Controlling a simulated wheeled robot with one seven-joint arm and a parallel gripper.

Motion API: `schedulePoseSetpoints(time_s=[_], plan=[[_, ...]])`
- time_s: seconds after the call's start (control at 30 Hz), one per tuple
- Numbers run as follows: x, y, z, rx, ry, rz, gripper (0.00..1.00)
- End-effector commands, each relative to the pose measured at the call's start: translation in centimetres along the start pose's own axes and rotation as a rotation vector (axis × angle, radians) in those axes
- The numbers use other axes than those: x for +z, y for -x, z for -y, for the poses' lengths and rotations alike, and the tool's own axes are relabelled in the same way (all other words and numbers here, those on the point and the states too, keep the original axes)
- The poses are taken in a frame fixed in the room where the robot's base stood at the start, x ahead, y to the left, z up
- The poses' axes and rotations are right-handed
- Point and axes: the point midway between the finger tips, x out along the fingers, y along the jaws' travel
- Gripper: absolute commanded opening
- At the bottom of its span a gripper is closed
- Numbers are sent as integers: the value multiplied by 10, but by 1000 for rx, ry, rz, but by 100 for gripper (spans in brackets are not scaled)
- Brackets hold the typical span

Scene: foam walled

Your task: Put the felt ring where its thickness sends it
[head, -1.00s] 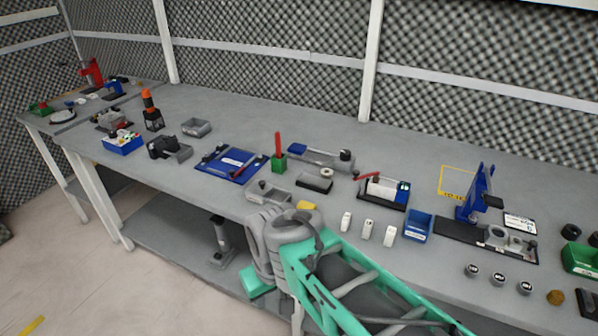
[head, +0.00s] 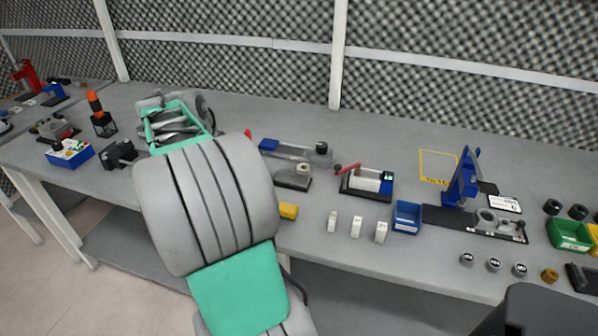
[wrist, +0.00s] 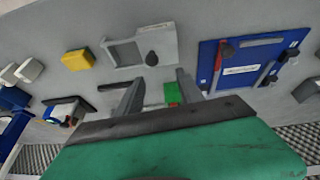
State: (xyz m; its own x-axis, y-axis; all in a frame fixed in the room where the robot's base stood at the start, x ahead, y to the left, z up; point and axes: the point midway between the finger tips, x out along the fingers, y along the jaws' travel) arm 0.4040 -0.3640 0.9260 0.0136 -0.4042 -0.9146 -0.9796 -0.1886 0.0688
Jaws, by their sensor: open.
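My gripper (wrist: 160,76) is open in the wrist view, its two fingers apart with nothing held between them. It hangs over the bench; a green block with a red part (wrist: 172,93) shows beyond and between the fingers. A grey tray (wrist: 125,54) lies ahead, with a small dark rounded piece (wrist: 152,58) at its edge. I cannot tell whether that piece is the felt ring; no ring is clearly recognisable. In the head view my arm hides the gripper and that tray. A device with a red lever (head: 367,187) and a blue upright press (head: 463,182) stand to the right.
A blue board (wrist: 210,80) lies right of the fingers, a yellow block (wrist: 77,60) left. In the head view, a blue bin (head: 407,217), a green bin (head: 568,235), white blocks (head: 357,226) and dark round caps (head: 494,265) crowd the bench. A yellow outlined area (head: 438,165) is bare.

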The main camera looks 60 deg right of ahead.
Motion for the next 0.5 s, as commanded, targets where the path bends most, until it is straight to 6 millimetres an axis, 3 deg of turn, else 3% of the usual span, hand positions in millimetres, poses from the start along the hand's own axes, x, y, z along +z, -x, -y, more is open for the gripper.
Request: schedulePoseSetpoints(time_s=[0.03,0.1,0.2,0.3,0.5], plan=[[-38,-25,-27,64,-160,-16,44],[-77,-46,-65,136,-353,-44,44],[-107,-64,-103,199,-525,-73,44],[-116,-76,-119,224,-587,-83,44],[-118,-99,-127,225,-590,-84,44]])
